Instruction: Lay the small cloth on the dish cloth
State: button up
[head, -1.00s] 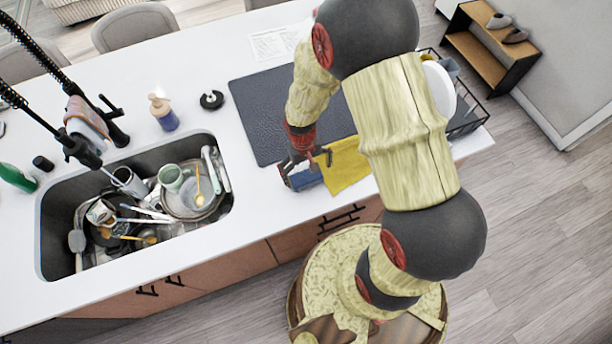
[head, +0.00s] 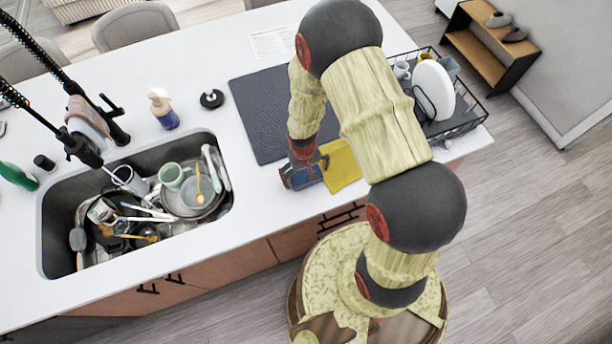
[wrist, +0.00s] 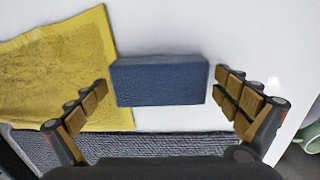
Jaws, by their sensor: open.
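The yellow cloth also shows in the head view (head: 342,166), partly behind my arm. My gripper (wrist: 160,84) is open, with one finger at each short end of the blue cloth and a gap on both sides. In the head view my gripper (head: 304,170) is low over the counter's front edge and hides part of the blue cloth.
A dark ribbed mat (head: 258,115) lies behind the cloths. A dish rack (head: 468,118) with a white plate stands to the right. The sink (head: 50,215), full of dishes, is to the left. A soap bottle (head: 165,115) stands behind it.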

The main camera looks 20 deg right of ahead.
jog(key=shift+c, duration=0.7)
jog(key=c, duration=0.9)
jog(key=shift+r, duration=0.1)
